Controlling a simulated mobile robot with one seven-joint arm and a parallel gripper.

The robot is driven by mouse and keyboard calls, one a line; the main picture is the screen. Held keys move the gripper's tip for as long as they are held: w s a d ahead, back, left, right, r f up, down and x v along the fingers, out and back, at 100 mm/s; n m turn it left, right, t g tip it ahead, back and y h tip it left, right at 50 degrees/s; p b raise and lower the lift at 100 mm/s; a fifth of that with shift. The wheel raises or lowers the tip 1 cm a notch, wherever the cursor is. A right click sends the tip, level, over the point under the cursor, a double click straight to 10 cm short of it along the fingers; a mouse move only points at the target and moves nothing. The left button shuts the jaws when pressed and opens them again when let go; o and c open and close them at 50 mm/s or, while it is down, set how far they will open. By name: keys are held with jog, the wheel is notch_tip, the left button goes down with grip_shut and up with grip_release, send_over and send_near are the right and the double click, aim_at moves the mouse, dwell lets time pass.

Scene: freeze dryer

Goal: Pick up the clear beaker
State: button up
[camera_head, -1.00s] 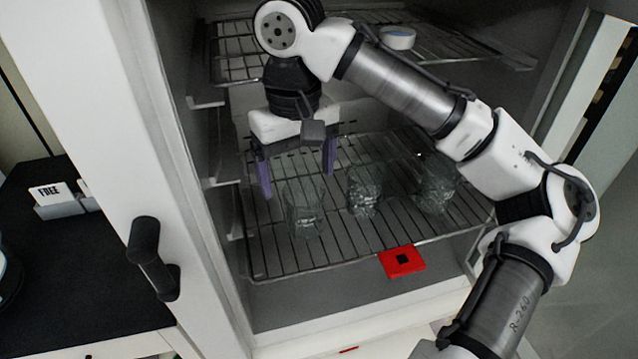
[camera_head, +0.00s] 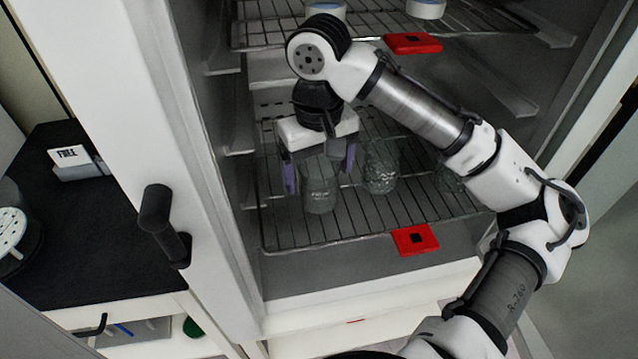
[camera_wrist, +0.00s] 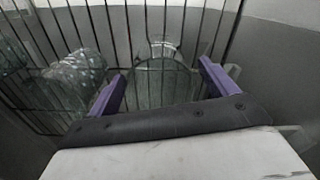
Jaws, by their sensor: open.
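Clear glass beakers stand in a row on the lower wire shelf (camera_head: 290,234). The leftmost clear beaker (camera_head: 320,194) is under my gripper (camera_head: 319,180), between its two purple fingers or very close to them. In the wrist view this beaker (camera_wrist: 162,80) shows between the open fingers of my gripper (camera_wrist: 156,82), with its lower part hidden by the gripper body. A second clear beaker (camera_head: 381,172) stands just right of the right finger; it shows at the left in the wrist view (camera_wrist: 75,75). A third beaker (camera_head: 449,180) is partly hidden behind my arm.
A red tag with a black square (camera_head: 415,240) is on the lower shelf's front edge, another (camera_head: 413,43) on the upper shelf. White-rimmed containers (camera_head: 426,8) stand on the upper shelf. The freezer-like door with a black handle (camera_head: 165,225) is at left.

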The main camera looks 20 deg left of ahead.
jog(key=c, duration=1.1)
jog(key=shift+r, duration=0.15)
